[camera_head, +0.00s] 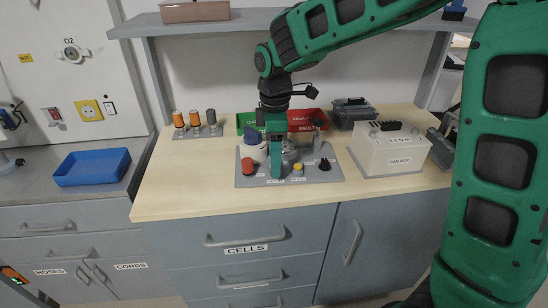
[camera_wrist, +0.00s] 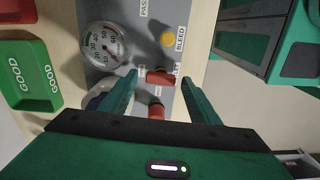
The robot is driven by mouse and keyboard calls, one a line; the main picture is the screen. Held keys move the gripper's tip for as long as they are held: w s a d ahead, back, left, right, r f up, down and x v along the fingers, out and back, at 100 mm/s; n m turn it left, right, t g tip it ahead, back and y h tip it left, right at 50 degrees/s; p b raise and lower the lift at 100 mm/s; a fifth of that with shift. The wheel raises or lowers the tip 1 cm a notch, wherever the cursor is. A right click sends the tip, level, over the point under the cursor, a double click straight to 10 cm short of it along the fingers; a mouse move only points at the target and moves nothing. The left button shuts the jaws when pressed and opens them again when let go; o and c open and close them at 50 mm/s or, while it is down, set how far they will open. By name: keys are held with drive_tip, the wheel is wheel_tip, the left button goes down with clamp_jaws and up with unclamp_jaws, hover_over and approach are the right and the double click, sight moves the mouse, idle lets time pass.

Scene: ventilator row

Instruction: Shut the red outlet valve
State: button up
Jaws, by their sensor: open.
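A grey fixture plate (camera_head: 325,176) on the counter carries a gauge, knobs and valves. In the wrist view a red valve handle (camera_wrist: 160,77) lies crosswise between my fingertips, beside a partly covered label ending in "LET". My gripper (camera_wrist: 158,80) is open around the handle; I cannot tell whether either finger touches it. A second red knob (camera_wrist: 156,110) shows nearer the palm. In the head view my gripper (camera_head: 276,172) points down over the plate and hides the handle. A red knob (camera_head: 247,166) stands left of it.
A pressure gauge (camera_wrist: 103,45) and a yellow bleed knob (camera_wrist: 167,39) sit close by on the plate. A green tray (camera_wrist: 28,75) and a red tray (camera_head: 306,120) lie behind. A pale battery-like box (camera_head: 390,150) stands right. The counter's left front is clear.

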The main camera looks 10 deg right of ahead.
drive_tip(key=shift+f, duration=0.2)
drive_tip(key=c, duration=1.1)
drive_tip(key=shift+o, duration=0.2)
